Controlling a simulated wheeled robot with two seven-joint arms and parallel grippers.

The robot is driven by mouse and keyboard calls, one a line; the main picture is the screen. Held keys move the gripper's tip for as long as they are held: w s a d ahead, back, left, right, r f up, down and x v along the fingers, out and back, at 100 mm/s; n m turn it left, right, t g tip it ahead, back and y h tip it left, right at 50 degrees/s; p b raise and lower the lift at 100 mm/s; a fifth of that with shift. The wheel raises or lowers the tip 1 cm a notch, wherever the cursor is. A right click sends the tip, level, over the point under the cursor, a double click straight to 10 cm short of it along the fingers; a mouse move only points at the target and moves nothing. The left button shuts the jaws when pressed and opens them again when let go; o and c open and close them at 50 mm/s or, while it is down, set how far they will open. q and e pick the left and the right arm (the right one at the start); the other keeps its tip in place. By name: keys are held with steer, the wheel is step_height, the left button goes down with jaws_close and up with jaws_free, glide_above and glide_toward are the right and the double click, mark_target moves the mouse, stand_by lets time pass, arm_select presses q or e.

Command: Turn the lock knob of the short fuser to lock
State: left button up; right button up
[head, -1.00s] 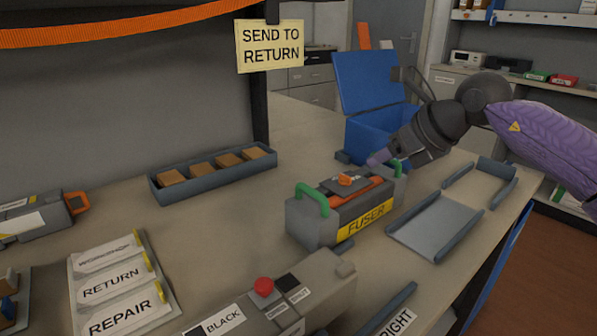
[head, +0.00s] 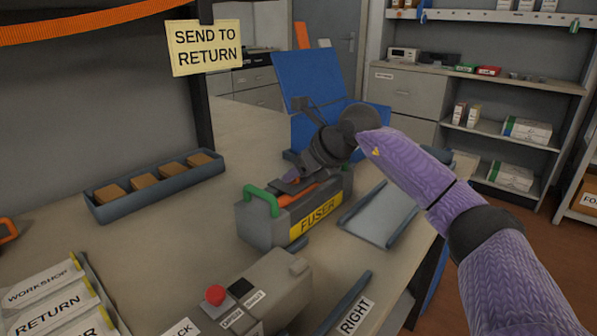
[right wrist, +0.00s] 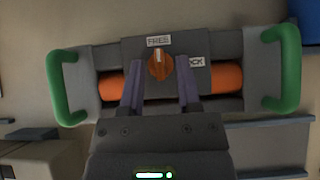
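The short fuser (head: 262,230) is a grey box with green handles, an orange roller and a yellow FUSER label; it stands on the bench, and also shows from above in the right wrist view (right wrist: 110,60). Its orange lock knob (right wrist: 158,67) has a pale mark pointing at the FREE label (right wrist: 159,41). The LOCK label (right wrist: 197,62) to its right is partly covered by a finger. My right gripper (right wrist: 160,75) is open over the fuser, one finger on each side of the knob; contact cannot be told. In the head view this gripper (head: 288,183) hides the knob. My left gripper is not in view.
A blue open-lidded bin (head: 305,85) stands behind the fuser. A grey tray (head: 375,215) lies to its right. A grey control box with a red button (head: 215,295) is in front. A long tray of brown blocks (head: 155,190) lies to the left.

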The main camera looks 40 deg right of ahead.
steer(key=c, duration=0.5)
jaws_close()
